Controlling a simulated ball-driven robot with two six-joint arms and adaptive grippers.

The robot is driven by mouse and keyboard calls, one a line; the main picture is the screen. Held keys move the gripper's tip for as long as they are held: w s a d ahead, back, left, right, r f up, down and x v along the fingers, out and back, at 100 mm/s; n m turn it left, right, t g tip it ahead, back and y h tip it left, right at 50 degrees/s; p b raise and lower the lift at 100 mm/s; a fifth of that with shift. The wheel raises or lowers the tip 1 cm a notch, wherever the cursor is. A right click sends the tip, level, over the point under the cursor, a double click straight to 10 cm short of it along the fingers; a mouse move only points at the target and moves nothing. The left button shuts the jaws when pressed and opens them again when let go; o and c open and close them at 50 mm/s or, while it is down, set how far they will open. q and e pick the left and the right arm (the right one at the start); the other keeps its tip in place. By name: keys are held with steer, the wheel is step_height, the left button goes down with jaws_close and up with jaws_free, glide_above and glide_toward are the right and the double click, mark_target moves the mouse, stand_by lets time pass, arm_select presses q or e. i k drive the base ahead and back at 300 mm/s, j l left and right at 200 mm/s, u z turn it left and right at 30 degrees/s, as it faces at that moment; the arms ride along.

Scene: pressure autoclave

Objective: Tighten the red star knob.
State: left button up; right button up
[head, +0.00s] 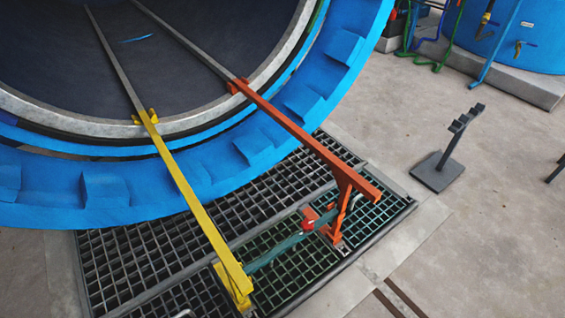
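A small red knob (308,222) shows low in the middle of the head view. It sits by the green crossbar (285,246), near the leg of the orange rail (315,147). It is too small to make out its star shape or how tight it is. A small grey curved part beside it is unclear. Neither of my grippers is in view, and nothing is seen touching the knob.
The blue autoclave ring (258,147) fills the upper left. A yellow rail (190,195) runs out of it, beside the orange one. Black floor grating (130,265) lies below. A dark stand (440,168) stands right on open concrete floor (490,235).

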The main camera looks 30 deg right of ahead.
mark_target(307, 225)
steer(key=z, duration=0.85)
